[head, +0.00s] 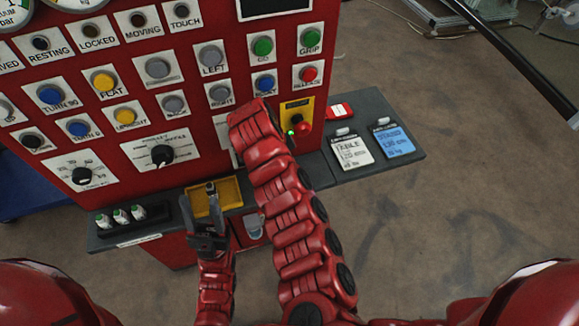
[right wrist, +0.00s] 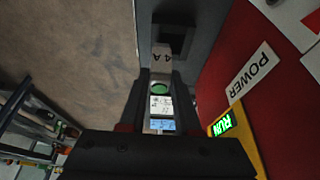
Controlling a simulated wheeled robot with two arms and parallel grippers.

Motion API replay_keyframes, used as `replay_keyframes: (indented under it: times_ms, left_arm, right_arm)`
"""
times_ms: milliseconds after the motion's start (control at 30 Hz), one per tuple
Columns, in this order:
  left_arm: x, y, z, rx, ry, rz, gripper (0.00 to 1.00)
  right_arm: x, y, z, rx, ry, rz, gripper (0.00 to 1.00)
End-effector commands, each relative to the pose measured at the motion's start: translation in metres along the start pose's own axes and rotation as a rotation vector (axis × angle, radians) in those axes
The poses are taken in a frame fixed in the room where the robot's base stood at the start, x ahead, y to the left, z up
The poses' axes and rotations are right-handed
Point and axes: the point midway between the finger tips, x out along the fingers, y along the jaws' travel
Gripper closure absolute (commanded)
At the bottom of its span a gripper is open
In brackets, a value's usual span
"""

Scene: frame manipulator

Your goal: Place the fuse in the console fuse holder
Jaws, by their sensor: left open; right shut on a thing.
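My right gripper (right wrist: 161,75) is shut on a small white fuse (right wrist: 160,88) with a green round end, between its two dark fingers. My left gripper (head: 211,190) is open and empty over a yellow tray (head: 230,192).
A rack (head: 158,216) holds several white-and-green fuses on the console's ledge. A white card (head: 352,151) and a blue card (head: 394,141) lie on the right shelf. A yellow panel with a red knob (head: 300,131) is beside my right arm.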

Motion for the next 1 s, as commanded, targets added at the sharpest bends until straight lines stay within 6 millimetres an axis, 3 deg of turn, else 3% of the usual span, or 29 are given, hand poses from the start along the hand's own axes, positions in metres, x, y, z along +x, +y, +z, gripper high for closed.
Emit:
replay_keyframes:
  times_ms: [167,233,400,800,833,1000]
  left_arm:
    - [0.004,0.000,-0.001,0.000,0.000,0.000,0.50]
    - [0.015,-0.001,-0.003,0.000,0.000,0.000,0.50]
    - [0.021,-0.001,-0.004,0.000,0.000,0.000,0.50]
    - [0.017,-0.001,-0.003,0.000,0.000,0.000,0.50]
    - [0.018,-0.001,-0.003,0.000,0.000,0.000,0.50]
    - [0.018,-0.001,-0.003,0.000,0.000,0.000,0.50]
  right_arm:
    - [-0.006,-0.014,0.002,-0.017,0.002,-0.001,1.00]
    - [0.005,-0.012,0.005,-0.020,0.009,0.004,1.00]
    - [0.026,-0.012,0.013,-0.018,0.010,0.000,1.00]
    - [0.033,-0.013,0.016,-0.017,0.010,-0.004,1.00]
    - [0.032,-0.013,0.015,-0.017,0.010,-0.004,0.65]
    - [0.032,-0.013,0.015,-0.017,0.010,-0.004,0.39]
